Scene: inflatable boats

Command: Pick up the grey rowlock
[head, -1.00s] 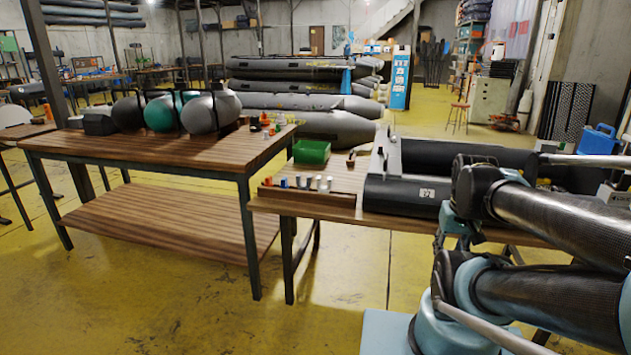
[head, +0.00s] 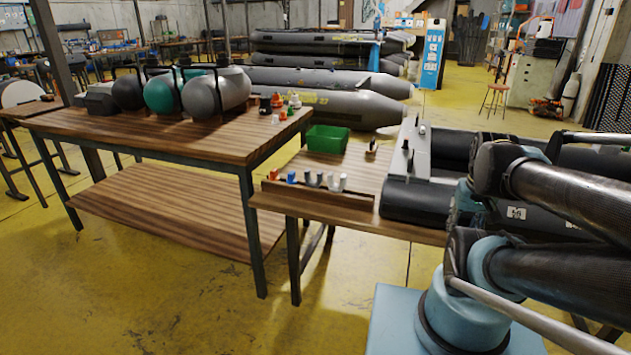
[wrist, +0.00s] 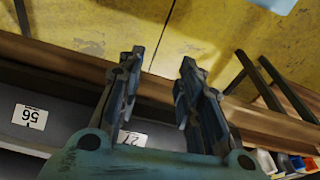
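The grey rowlock (head: 313,180) appears to stand in a wooden rack (head: 300,195) on the front left of the low workbench, between a blue piece (head: 291,177) and a whitish one (head: 337,182). A red-orange piece (head: 273,174) stands at the rack's left end. The same row shows small at the lower right of the wrist view, with the grey piece (wrist: 282,161) partly cut off. My gripper (wrist: 159,62) is open and empty, well to one side of the rack. In the head view my gripper's fingers cannot be made out.
A green bin (head: 327,140) stands behind the rack. A dark inflatable boat part (head: 415,203) fills the bench's right side, beneath my arm. A taller table (head: 200,130) with tanks and small bottles (head: 278,105) stands left. Yellow floor (head: 200,310) is clear in front.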

